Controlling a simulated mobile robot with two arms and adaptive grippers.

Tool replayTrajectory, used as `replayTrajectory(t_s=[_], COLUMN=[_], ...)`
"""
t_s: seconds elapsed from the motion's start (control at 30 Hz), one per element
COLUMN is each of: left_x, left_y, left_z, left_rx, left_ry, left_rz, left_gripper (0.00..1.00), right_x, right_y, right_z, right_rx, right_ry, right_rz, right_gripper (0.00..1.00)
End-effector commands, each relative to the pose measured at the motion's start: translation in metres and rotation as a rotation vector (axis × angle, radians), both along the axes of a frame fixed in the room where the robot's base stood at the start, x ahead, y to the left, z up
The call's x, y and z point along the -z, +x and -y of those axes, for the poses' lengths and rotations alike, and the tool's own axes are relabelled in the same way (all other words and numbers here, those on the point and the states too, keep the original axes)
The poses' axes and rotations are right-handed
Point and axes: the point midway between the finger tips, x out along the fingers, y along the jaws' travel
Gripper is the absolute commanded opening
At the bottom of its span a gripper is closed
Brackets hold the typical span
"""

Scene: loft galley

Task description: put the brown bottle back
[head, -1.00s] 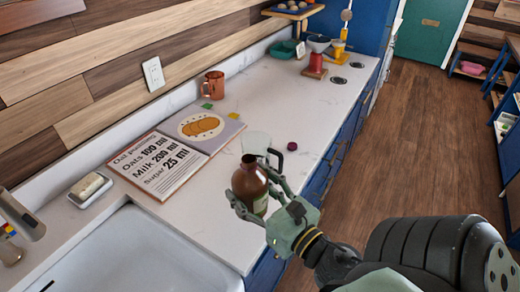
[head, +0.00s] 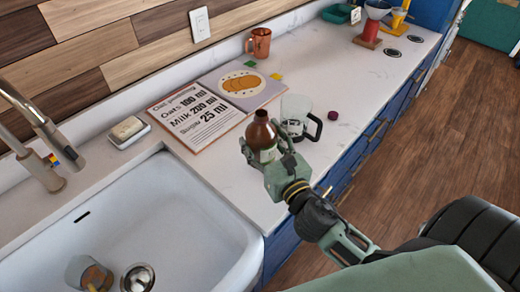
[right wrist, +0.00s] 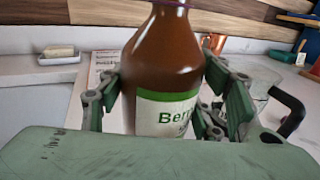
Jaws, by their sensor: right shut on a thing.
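The brown bottle (head: 262,136) is upright with a white and green label, and no cap shows on it in the head view. My right gripper (head: 264,155) is shut around its body, near the front edge of the counter. In the right wrist view the bottle (right wrist: 165,60) stands between the fingers, its label partly readable. I cannot tell whether its base touches the counter. A small dark red cap-like piece (head: 332,115) lies on the counter to the right. My left gripper is not in view.
A clear mug with a black handle (head: 298,112) stands just behind the bottle. An open recipe book (head: 200,118), a copper mug (head: 260,42) and a soap dish (head: 128,132) are on the counter. The sink (head: 140,225) is at left. Bare counter (head: 350,85) lies to the right.

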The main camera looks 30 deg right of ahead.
Motion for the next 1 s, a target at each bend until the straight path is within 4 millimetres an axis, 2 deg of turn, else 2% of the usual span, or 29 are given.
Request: replayTrajectory(t_s=[0.1,0.3,0.4,0.8,0.83,1.0], left_x=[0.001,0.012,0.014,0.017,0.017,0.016], left_y=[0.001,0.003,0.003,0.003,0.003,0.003], left_z=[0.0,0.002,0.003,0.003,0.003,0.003], left_rx=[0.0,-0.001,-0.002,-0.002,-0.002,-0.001], left_ry=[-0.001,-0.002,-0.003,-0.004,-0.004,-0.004], left_rz=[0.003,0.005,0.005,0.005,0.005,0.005], left_gripper=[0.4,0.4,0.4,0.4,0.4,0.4], right_x=[0.004,0.034,0.041,0.046,0.047,0.046], right_y=[0.005,0.005,0.005,0.004,0.004,0.004], right_z=[-0.003,-0.002,-0.003,-0.003,-0.002,-0.002], right_rx=[-0.001,0.002,0.0,-0.002,-0.001,-0.001], right_ry=[-0.001,0.003,0.002,-0.002,-0.001,-0.001], right_rz=[0.003,0.002,0.002,0.003,0.0,-0.001], right_gripper=[0.05,0.05,0.05,0.05,0.61,0.75])
